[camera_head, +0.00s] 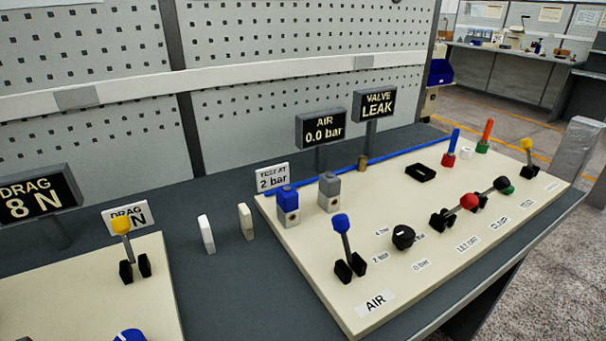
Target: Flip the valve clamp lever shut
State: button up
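The cream valve panel (400,280) lies on the dark bench. A row of controls runs along its front. The AIR lever (342,230) has a blue knob and stands nearly upright. Further right, a lever with a red knob (469,202) leans over to the right. Beyond it is a lever with a dark knob (501,184), also tipped right, with a green piece close by. A yellow-knobbed lever (527,147) stands upright at the far end. The small labels there are hard to read, so I cannot tell surely which is the clamp lever. My gripper is not in view.
Blue (287,198) and grey (329,190) valve blocks and a black knob (403,237) sit on the panel. The AIR display (320,128) reads 0.0 bar; beside it stands the VALVE LEAK sign (374,103). A drag panel (90,290) with another yellow lever lies left.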

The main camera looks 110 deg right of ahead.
aim_at(502, 183)
jog(key=z, duration=0.4)
jog(key=k+z, duration=0.15)
jog(key=z, duration=0.3)
jog(key=k+z, duration=0.1)
jog(key=z, duration=0.75)
jog(key=k+z, duration=0.15)
jog(key=z, duration=0.25)
jog(key=k+l+z, duration=0.3)
jog(key=l+z, duration=0.3)
jog(key=k+l+z, duration=0.15)
jog(key=l+z, duration=0.15)
